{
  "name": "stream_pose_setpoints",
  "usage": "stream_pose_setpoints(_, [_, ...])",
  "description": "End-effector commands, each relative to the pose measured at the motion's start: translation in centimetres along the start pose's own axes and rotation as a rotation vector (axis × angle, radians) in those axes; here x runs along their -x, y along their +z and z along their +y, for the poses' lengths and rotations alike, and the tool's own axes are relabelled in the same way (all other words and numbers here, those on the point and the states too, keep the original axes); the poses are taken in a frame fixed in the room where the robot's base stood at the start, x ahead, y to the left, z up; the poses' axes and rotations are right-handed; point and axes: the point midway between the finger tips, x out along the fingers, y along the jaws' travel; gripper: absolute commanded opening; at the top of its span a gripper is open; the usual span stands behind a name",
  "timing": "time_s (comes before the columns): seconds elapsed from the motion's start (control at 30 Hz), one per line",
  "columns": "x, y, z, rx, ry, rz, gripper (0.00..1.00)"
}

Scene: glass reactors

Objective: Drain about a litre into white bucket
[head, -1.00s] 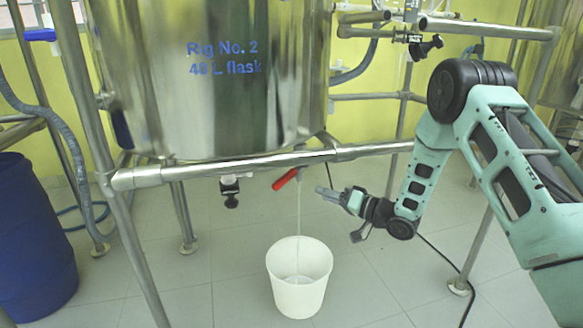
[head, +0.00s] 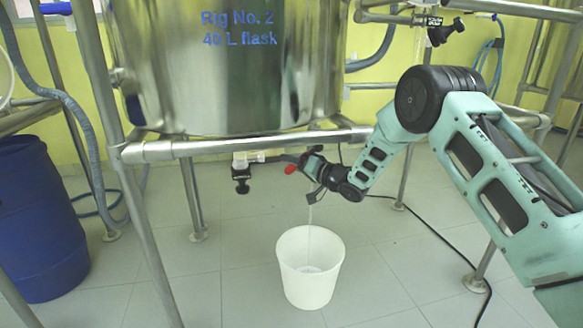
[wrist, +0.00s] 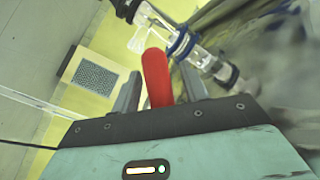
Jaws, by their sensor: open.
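The white bucket (head: 291,283) stands upright on the floor under the vessel marked Rig No. 2, 40 L flask (head: 240,90). A thin pale stream (head: 310,220) falls into it, and some liquid shows inside. My gripper (head: 300,161) is at the drain valve below the vessel, partly hiding it in the head view. The valve's red handle (head: 291,169) shows just at the fingers. In the wrist view the red handle (wrist: 157,76) stands between the two spread fingers of my gripper (wrist: 161,92). The fingers are open; whether one touches the handle I cannot tell.
A steel frame bar (head: 230,146) runs just above my gripper. A black-knobbed valve (head: 241,180) hangs to its left. A blue drum (head: 38,220) stands at the left. A dark cable (head: 440,240) lies on the floor at the right.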

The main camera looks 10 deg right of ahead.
Motion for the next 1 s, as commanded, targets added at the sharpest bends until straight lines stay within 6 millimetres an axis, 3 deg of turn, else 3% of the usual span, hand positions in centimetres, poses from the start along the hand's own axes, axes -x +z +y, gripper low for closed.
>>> stream_pose_setpoints(0.37, [-0.51, -0.03, 0.0, 0.0, 0.001, 0.0, 0.44])
stream_pose_setpoints(0.5, [-0.5, -0.02, 0.0, 0.0, 0.001, 0.0, 0.05])
stream_pose_setpoints(0.53, [-0.5, -0.02, 0.0, 0.0, 0.001, 0.0, 0.0])
stream_pose_setpoints(1.0, [-0.74, -0.44, -0.83, -0.079, -0.043, 0.046, 0.0])
